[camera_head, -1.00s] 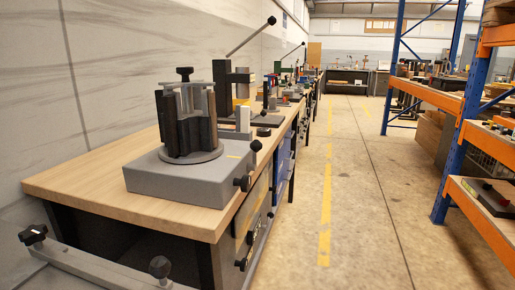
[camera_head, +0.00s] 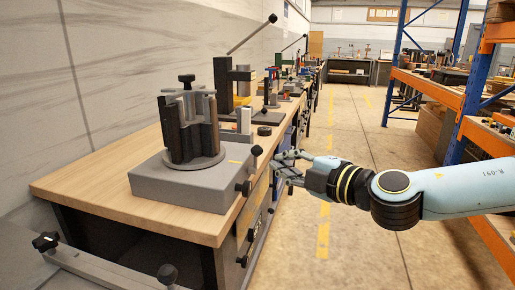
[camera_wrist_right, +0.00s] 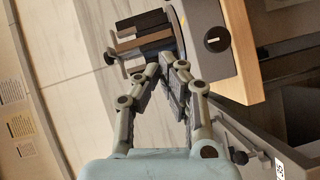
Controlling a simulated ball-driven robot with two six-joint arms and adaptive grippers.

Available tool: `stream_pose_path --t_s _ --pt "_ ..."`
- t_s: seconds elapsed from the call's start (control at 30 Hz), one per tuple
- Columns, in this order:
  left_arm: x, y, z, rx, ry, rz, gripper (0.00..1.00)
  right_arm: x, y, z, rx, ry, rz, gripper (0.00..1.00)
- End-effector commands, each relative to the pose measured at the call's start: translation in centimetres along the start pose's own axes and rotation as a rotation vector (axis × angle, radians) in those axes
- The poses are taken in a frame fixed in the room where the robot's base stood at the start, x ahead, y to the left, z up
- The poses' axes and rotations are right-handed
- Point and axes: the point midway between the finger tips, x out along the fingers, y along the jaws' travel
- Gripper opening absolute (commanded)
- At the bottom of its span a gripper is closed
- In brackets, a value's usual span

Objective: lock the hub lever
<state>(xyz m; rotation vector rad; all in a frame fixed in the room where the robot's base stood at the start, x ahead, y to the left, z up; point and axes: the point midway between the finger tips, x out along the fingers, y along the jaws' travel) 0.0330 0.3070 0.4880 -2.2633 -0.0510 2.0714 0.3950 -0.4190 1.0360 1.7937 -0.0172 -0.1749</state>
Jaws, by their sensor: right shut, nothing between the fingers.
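The hub fixture has a grey box base (camera_head: 185,188) on the wooden bench, with a round plate and dark upright blocks (camera_head: 192,130) under a black top knob. At the base's right side, a lever with a black ball knob (camera_head: 257,150) points up from a dark pivot (camera_head: 246,188). My right gripper (camera_head: 276,166) is shut and empty, just right of the lever and apart from it. In the right wrist view, the shut fingers (camera_wrist_right: 168,66) point toward the blocks and grey base (camera_wrist_right: 211,68), where a dark round part (camera_wrist_right: 215,40) shows. My left gripper is out of view.
More fixtures, including a press with a long handle (camera_head: 252,34), stand farther along the bench (camera_head: 90,185). Blue and orange shelving (camera_head: 440,95) stands at the right. The floor aisle (camera_head: 345,120) between them is clear. A grey bar with black knobs (camera_head: 110,268) lies at lower left.

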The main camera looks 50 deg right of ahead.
Motion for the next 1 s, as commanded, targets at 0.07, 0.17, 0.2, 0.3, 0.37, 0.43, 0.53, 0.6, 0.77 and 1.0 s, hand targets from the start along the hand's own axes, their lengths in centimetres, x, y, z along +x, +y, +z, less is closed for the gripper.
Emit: stream_pose_path --t_s 0.07,0.17,0.2,0.3,0.37,0.43,0.53,0.6,0.77,1.0 --pt "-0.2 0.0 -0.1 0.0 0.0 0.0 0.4 -0.2 -0.2 0.2 -0.02 0.005 -0.018 0.0" --pt "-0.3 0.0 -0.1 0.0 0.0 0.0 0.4 -0.4 -0.5 0.3 -0.021 0.003 -0.027 0.0" --pt "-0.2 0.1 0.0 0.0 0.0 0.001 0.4 -0.4 -0.5 0.3 -0.02 0.003 -0.027 0.0" --pt "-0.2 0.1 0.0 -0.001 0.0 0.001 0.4 -0.4 -0.5 0.3 -0.02 0.002 -0.026 0.0" --pt "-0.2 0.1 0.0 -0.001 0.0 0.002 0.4 -0.4 -0.5 0.3 -0.02 0.002 -0.026 0.0" --pt "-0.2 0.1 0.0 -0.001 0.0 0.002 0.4 -0.3 -0.6 0.4 -0.019 0.001 -0.026 0.0" --pt "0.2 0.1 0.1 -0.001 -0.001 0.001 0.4 0.3 -0.7 0.4 -0.018 0.0 -0.025 0.0" --pt "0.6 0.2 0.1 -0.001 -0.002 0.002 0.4 1.1 -0.7 0.5 -0.017 -0.001 -0.023 0.0" --pt "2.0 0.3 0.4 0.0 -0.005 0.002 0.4 4.1 -0.9 0.5 -0.015 -0.002 -0.02 0.0" --pt "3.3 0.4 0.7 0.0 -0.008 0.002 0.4 9.0 -0.8 0.5 -0.011 -0.003 -0.021 0.0"
